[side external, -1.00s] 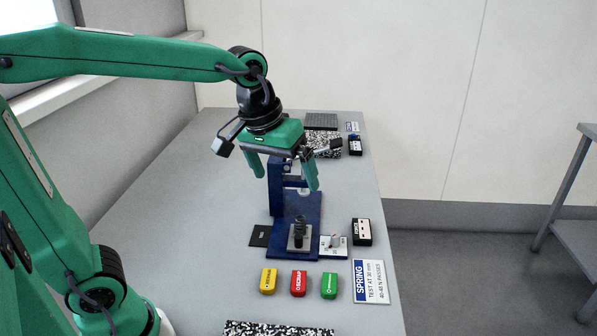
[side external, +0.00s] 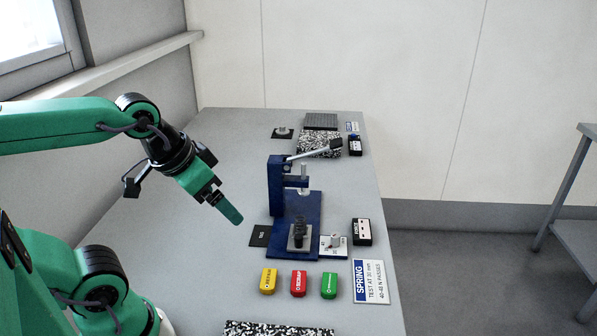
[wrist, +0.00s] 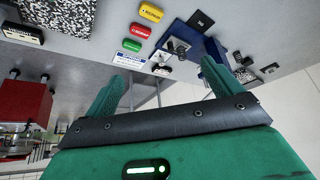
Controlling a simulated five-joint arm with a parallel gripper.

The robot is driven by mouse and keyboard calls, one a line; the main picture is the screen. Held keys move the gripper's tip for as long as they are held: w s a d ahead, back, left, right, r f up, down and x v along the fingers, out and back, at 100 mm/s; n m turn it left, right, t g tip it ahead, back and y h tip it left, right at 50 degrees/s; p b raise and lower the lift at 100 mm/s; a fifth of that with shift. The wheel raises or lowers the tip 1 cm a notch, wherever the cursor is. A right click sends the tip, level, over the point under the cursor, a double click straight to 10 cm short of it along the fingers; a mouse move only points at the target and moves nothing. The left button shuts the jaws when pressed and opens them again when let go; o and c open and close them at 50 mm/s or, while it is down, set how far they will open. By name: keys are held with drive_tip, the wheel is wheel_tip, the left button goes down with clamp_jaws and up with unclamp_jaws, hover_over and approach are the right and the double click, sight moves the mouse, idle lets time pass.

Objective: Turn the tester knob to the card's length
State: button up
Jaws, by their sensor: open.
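The blue tester (side external: 276,190) stands on the bench with its grey lever (side external: 312,153) raised to the right. A small grey knob (side external: 335,241) sits on a white dial plate (side external: 328,252) at the tester's front right; its setting is too small to read. The card (side external: 370,290) lies to the right and reads SPRING, TEST AT 30 mm, 40-48 N PASSES. My gripper (side external: 229,212) is left of the tester, above the bench, tilted down to the right and apart from everything. In the wrist view, its fingers (wrist: 162,80) are spread with nothing held between them.
Yellow (side external: 268,281), red (side external: 299,283) and green (side external: 329,285) blocks lie before the tester. A dark coil-like part stands on a grey block (side external: 299,240) on the tester's base. A black box (side external: 361,232) lies right of the knob. The bench's left side is clear.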

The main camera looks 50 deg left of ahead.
drive_tip(key=shift+w+r, duration=0.1)
drive_tip(key=shift+w, duration=0.1)
drive_tip(key=c, duration=0.7)
drive_tip(key=shift+w, duration=0.3)
drive_tip(key=shift+c, duration=1)
drive_tip(key=m+g, duration=0.6)
drive_tip(key=m, duration=0.3)
hover_over(336, 234)
drive_tip(key=f, duration=1.5)
drive_tip(key=shift+s+f, duration=0.1)
drive_tip(key=shift+s, duration=0.1)
drive_tip(key=shift+w+f, duration=0.15)
drive_tip(key=shift+f, duration=0.2)
drive_tip(key=shift+f, duration=0.1)
drive_tip(key=shift+f, duration=3.75)
